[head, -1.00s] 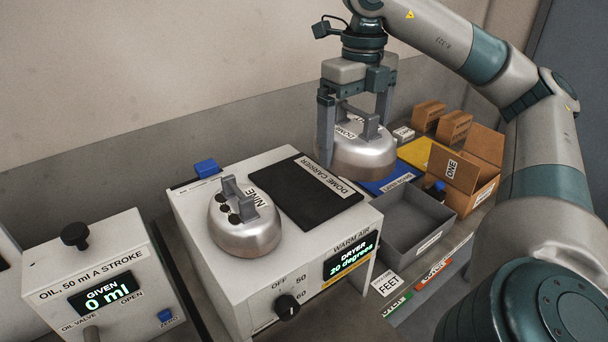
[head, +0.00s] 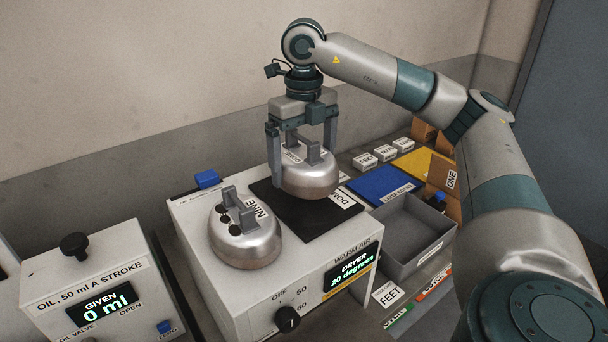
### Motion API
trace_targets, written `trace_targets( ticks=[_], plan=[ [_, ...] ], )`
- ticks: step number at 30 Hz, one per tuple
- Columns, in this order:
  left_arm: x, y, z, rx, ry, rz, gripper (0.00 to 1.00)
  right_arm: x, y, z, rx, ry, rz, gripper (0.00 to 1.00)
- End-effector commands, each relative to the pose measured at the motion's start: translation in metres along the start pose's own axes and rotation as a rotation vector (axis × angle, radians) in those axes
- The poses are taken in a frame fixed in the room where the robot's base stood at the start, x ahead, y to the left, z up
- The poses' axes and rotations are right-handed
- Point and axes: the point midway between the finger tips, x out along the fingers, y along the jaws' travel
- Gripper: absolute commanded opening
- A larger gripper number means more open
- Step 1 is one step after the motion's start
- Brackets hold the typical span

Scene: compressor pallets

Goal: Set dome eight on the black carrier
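A silver dome (head: 312,180) with a grey handle on top is held between the fingers of my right gripper (head: 304,160). Its label is partly hidden and I cannot read its number. The dome is over the black carrier (head: 300,222), a flat dark mat on top of the warm air dryer (head: 220,290). I cannot tell whether its underside touches the mat. The mat's "DOME CARRIER" label is partly covered by the dome. My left gripper is not in view.
A second dome marked NINE (head: 245,245) stands on the dryer just left of the carrier. A grey open bin (head: 405,235), a blue mat (head: 380,184) and a yellow mat (head: 415,163) lie to the right. The oil dispenser (head: 95,290) is at lower left.

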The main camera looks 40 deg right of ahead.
Motion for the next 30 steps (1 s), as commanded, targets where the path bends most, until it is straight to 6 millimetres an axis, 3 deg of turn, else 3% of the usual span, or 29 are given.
trace_targets(
  ticks=[8,21,30],
  plan=[
    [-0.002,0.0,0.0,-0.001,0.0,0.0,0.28,0.0,0.0,0.0,0.0,-0.002,0.0,0.45],
    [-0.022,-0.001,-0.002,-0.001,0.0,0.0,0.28,0.037,0.0,-0.001,0.0,-0.001,0.0,0.45],
    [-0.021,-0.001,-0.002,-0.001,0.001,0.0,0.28,0.04,0.0,0.0,0.0,-0.003,0.001,0.45]
  ],
)
